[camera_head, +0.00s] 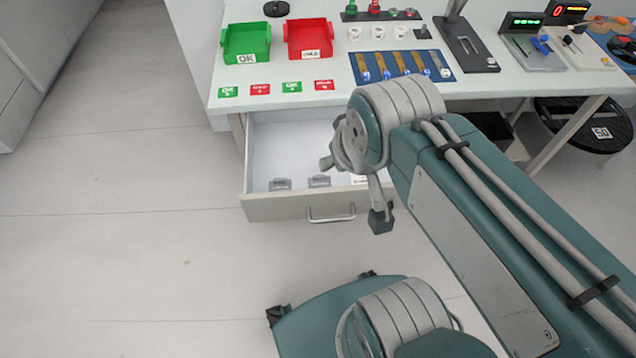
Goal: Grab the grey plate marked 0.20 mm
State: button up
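An open drawer (292,208) under the table holds small grey plates. One grey plate (281,184) lies at the left of the drawer's front, and another grey plate (319,181) lies to its right. A pale label (359,180) shows farther right, partly hidden by my arm. The markings are too small to read, so I cannot tell which plate is 0.20 mm. My gripper (378,212) is at the drawer's right front, right of the two plates and apart from them in the picture. My wrist hides much of it, and its opening is unclear.
The white table (300,105) above carries a green OK tray (246,42), a red tray (308,38), small tags and a blue rack (402,67). A black stand (466,45) is farther right. A black round platform (583,125) is under the table. The floor at left is clear.

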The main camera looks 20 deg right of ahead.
aim_at(281, 184)
jog(key=i+j, duration=0.25)
jog(key=j, duration=0.15)
jog(key=i+j, duration=0.2)
jog(key=j, duration=0.2)
jog(key=i+j+z, duration=0.1)
jog(key=i+j, duration=0.35)
jog(key=j, duration=0.3)
jog(key=i+j+z, duration=0.1)
jog(key=i+j, duration=0.15)
jog(key=j, duration=0.2)
jog(key=i+j+z, duration=0.1)
jog(key=z, duration=2.55)
jog(key=k, duration=0.05)
